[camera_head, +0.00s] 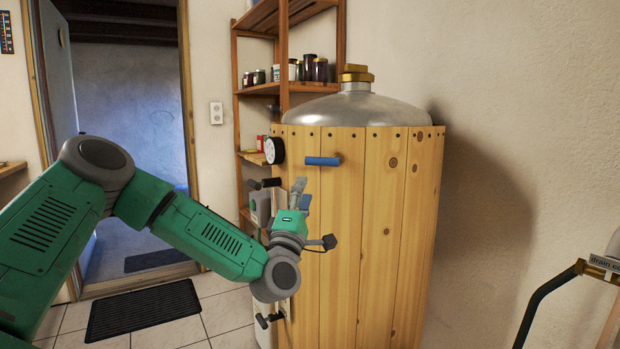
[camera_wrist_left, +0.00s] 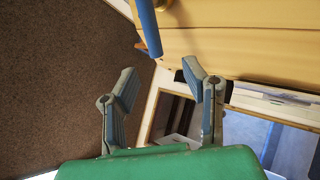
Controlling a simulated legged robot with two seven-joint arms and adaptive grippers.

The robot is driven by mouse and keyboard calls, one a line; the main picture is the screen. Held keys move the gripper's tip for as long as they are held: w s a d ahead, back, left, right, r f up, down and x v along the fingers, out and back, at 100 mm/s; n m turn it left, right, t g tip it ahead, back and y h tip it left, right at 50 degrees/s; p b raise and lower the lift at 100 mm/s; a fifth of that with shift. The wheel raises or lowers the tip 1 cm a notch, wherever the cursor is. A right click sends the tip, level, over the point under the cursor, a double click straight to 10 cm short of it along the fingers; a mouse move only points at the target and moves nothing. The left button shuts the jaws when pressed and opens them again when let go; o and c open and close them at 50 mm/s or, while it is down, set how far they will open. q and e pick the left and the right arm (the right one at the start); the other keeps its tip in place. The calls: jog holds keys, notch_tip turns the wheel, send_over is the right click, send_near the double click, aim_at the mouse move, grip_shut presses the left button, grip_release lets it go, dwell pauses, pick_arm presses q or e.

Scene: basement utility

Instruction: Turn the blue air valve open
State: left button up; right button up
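The blue valve handle (camera_head: 323,161) sticks out near the top of a wood-clad tank (camera_head: 375,220) with a metal dome. It lies about level in the head view. In the left wrist view a blue bar (camera_wrist_left: 148,27), likely this handle, comes in from the top edge, beyond the fingertips. My left gripper (camera_head: 299,192) is in front of the tank, below the handle and apart from it. The left wrist view shows its two fingers (camera_wrist_left: 163,80) spread with nothing between them. My right gripper is in neither view.
A round gauge (camera_head: 274,150) sits left of the handle. Dark handles (camera_head: 268,184) and a grey box stand out on the tank's left side near my gripper. A wooden shelf with jars (camera_head: 315,69) is behind.

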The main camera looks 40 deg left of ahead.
pick_arm(q)
jog(key=shift+v, duration=1.35)
jog(key=shift+f, duration=0.1)
